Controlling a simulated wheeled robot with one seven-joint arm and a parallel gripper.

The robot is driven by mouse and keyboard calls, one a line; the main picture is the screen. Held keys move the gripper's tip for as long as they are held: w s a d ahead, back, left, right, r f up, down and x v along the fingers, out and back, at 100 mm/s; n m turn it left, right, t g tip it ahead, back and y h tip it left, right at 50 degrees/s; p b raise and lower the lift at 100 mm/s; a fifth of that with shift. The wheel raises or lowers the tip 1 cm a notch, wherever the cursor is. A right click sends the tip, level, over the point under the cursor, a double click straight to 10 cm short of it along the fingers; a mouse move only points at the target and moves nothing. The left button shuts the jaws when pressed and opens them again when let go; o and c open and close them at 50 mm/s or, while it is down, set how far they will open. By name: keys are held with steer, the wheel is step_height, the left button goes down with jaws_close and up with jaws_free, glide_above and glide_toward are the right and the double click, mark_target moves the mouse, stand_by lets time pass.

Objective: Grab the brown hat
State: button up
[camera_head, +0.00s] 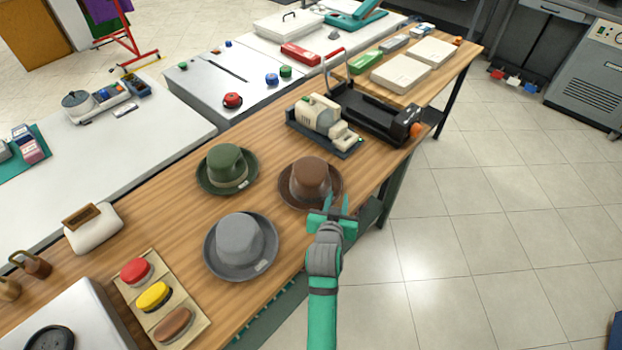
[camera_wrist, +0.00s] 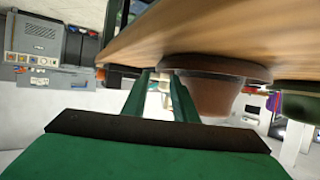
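The brown hat (camera_head: 310,180) sits upright on the wooden table (camera_head: 190,220), near its right-hand edge. My gripper (camera_head: 337,203) is just to the lower right of it, at the table's edge, with its two green fingers apart. In the wrist view, which looks upside down, the brown hat (camera_wrist: 212,95) is just right of my gripper (camera_wrist: 160,78). The right finger overlaps the edge of its brim in that view. Nothing shows held between the fingers. I cannot tell whether a finger touches the brim.
A green hat (camera_head: 226,165) and a grey hat (camera_head: 240,243) stand close on the left. A beige sewing machine (camera_head: 318,115) and a black device (camera_head: 375,110) stand behind the brown hat. A brush tray (camera_head: 140,285) is at the front left. Open tiled floor lies right.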

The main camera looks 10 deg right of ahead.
mark_target(341, 193)
steer(key=shift+d+x, duration=0.15)
steer(key=shift+x, duration=1.2)
steer(key=shift+d+x, duration=0.1)
steer(key=shift+x, duration=1.3)
steer(key=shift+s, duration=0.15)
jaws_close()
